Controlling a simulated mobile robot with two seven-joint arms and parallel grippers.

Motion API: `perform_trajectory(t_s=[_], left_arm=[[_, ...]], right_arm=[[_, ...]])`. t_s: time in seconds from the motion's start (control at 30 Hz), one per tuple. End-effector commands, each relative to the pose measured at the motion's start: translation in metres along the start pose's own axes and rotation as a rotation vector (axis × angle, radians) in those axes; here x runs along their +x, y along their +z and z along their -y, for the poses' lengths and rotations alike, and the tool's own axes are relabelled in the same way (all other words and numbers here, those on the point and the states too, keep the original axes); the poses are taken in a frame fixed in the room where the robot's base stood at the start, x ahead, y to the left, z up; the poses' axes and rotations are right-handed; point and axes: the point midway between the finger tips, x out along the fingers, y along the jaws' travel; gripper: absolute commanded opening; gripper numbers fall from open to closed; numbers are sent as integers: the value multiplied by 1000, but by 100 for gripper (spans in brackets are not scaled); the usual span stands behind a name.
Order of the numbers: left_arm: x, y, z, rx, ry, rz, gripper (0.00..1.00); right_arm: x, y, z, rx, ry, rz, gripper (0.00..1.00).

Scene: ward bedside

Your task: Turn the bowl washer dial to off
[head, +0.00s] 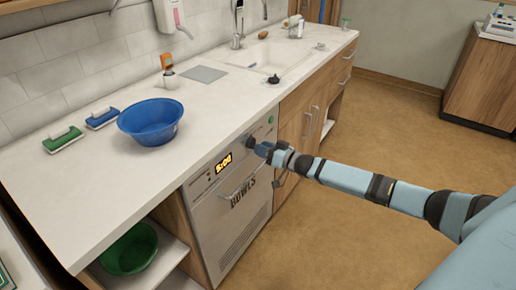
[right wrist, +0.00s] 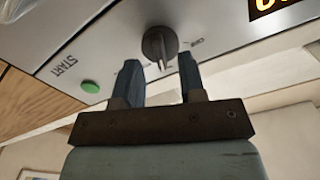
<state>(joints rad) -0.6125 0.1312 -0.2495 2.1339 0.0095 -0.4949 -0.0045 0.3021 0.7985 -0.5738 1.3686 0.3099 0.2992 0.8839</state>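The bowl washer (head: 232,228) is built in under the counter, with "BOWLS" on its front and a lit display (head: 223,162) that seems to read 5:00. Its dark round dial (right wrist: 158,44) is on the panel, with a pale pointer bar; only part of its lettering shows. In the head view the dial (head: 249,142) is small and close to my gripper. My right gripper (right wrist: 159,62) is open, its fingers on either side of the dial's pointer and just short of the panel. I cannot tell whether they touch it. My left gripper is out of view.
A green START button (right wrist: 90,87) is beside the dial. The washer's handle (head: 238,188) sticks out below. A blue bowl (head: 151,121) and two brushes stand on the counter (head: 110,180); a green bowl (head: 130,249) is on the shelf below.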

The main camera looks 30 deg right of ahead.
Motion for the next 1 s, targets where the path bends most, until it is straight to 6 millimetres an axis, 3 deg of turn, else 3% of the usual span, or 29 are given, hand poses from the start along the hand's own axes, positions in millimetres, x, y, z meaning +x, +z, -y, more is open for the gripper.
perform_trajectory(t_s=[0.2, 0.53, 0.7, 1.0], left_arm=[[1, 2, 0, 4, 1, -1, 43], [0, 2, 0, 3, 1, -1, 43], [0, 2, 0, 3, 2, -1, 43], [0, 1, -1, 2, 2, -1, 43]], right_arm=[[20, 0, 0, 0, 1, 0, 37], [22, 1, 0, 0, 1, 1, 37], [22, 0, 0, 0, 1, 1, 0], [22, 0, 0, -15, 1, 1, 0]])
